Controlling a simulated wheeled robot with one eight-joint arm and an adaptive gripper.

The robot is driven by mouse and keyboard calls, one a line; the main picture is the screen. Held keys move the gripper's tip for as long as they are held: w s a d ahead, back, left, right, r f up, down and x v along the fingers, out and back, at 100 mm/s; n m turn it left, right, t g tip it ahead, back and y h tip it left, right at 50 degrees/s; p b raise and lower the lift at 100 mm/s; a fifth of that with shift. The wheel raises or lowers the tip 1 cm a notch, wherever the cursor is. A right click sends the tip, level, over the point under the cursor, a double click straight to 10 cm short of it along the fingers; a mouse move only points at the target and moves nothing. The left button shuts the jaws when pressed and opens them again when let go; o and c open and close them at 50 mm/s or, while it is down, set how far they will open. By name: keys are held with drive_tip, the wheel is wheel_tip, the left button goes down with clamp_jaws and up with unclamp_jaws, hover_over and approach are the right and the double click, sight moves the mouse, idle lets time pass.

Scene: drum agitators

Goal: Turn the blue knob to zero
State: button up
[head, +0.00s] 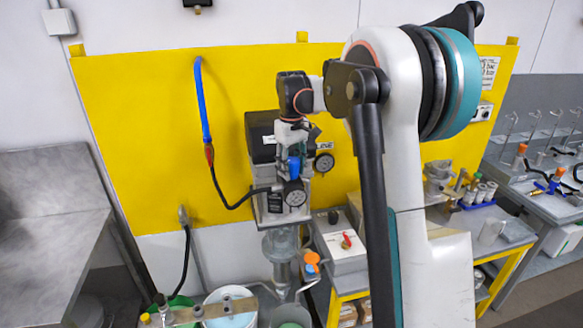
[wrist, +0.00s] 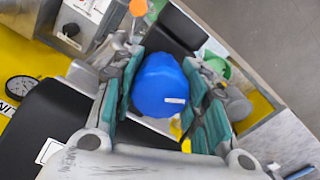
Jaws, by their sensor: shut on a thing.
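The blue knob (wrist: 160,84) sits between the teal finger pads of my gripper (wrist: 163,100) in the wrist view. The fingers are closed around it from both sides. A small white mark (wrist: 174,100) shows on the knob, toward its lower right in that view. In the head view the knob (head: 294,167) shows small and partly covered below my gripper (head: 293,150). It is on the front of the grey and black agitator unit (head: 262,135). The zero mark of its scale cannot be made out.
Round gauges (head: 324,162) and (head: 294,194) lie close beside and below the knob. A blue and black hose (head: 203,105) hangs on the yellow panel (head: 135,110) at left. Drums (head: 230,312) stand below. A workbench (head: 500,235) with several items is at right.

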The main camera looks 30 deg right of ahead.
sight(291, 159)
drive_tip(key=o, duration=1.2)
drive_tip(key=shift+c, duration=0.2)
drive_tip(key=shift+r, duration=0.15)
wheel_tip(291, 159, up, 12)
drive_tip(key=shift+f, duration=0.1)
